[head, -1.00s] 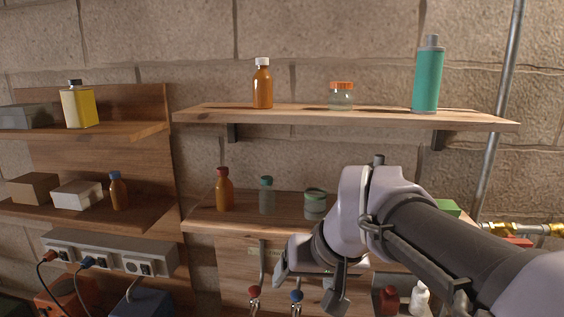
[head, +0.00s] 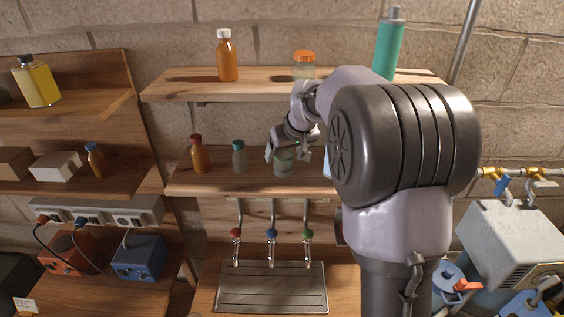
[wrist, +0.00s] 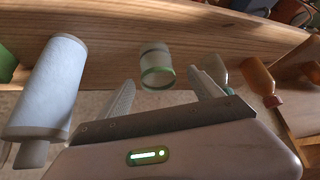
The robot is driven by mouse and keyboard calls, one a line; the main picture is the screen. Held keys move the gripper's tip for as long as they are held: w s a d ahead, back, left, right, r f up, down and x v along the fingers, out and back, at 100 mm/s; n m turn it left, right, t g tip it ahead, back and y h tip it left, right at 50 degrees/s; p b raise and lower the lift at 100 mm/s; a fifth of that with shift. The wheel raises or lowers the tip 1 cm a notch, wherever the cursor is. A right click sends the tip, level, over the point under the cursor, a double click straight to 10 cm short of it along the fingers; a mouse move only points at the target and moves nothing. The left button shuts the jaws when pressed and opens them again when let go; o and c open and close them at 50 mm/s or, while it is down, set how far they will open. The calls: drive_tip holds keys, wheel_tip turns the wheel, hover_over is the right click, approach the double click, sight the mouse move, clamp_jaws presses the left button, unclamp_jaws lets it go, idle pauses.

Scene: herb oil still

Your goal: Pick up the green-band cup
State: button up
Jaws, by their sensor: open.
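The green-band cup (head: 284,163) is a small clear cup on the lower middle shelf, partly covered by my gripper in the head view. In the wrist view the cup (wrist: 155,59) shows a green band around its end nearer my gripper. My gripper (head: 287,155) is at the cup. In the wrist view its two fingers (wrist: 161,80) are spread, one toward each side of the cup, with nothing held. Whether the fingers touch the cup cannot be told.
A green-capped bottle (head: 239,158) and an amber red-capped bottle (head: 197,155) stand left of the cup. The upper shelf (head: 190,87) is above. In the wrist view a pale cylinder (wrist: 52,85) is at the left. A tap row hangs below the shelf.

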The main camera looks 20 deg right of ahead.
drive_tip(key=x, duration=0.3)
drive_tip(key=p+x, duration=0.1)
drive_tip(key=x, duration=0.1)
drive_tip(key=shift+w+d, duration=0.2)
drive_tip(key=shift+d, duration=0.05)
drive_tip(key=shift+s+r, duration=0.1)
drive_tip(key=shift+s, duration=0.1)
drive_tip(key=shift+c, duration=0.4)
drive_tip(key=shift+s, duration=0.1)
drive_tip(key=c, duration=1.3)
drive_tip(key=shift+c, duration=0.2)
